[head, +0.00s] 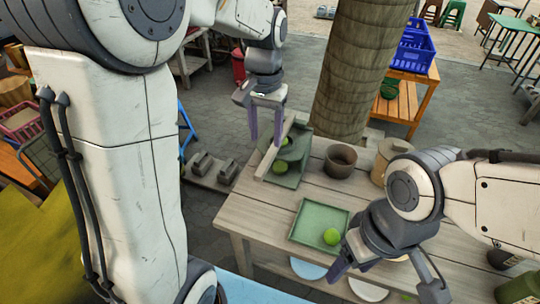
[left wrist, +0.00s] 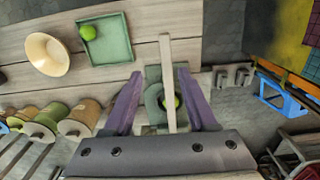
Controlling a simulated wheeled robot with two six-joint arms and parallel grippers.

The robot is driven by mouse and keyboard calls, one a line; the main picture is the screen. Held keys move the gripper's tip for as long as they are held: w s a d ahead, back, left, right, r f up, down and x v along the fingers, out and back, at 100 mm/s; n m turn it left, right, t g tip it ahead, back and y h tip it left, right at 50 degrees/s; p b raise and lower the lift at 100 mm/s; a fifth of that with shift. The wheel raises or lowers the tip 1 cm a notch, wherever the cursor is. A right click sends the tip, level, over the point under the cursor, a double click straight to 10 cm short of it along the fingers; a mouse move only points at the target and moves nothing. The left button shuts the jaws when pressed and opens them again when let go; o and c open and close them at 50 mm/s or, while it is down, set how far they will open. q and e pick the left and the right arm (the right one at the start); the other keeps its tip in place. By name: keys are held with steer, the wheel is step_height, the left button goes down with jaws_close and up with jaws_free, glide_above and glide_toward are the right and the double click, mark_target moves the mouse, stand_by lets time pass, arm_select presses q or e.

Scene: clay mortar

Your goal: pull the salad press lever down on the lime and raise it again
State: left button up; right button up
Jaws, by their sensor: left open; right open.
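The green salad press (head: 296,172) stands at the table's left edge, with a pale wooden lever (head: 268,165) slanting over it. My left gripper (head: 266,142) is open above the press. In the left wrist view the lever (left wrist: 167,70) runs between its two purple fingers, with gaps on both sides. My right gripper (head: 388,286) is open and empty over the table's near right part.
A green tray (head: 305,226) with another lime (head: 331,237) lies in front of the press. A dark clay pot (head: 341,160) and a wooden pot (head: 390,150) stand to the right of the press. A tree trunk (head: 360,70) rises behind the table. Bare boards lie left of the tray.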

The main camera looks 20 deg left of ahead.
mark_target(263, 165)
arm_select(q)
steer(key=f, duration=0.7)
steer(key=a+f, duration=0.1)
steer(key=f, duration=0.2)
steer(key=shift+w+f, duration=0.2)
steer(key=shift+w, duration=0.1)
jaws_close()
stand_by(1.0)
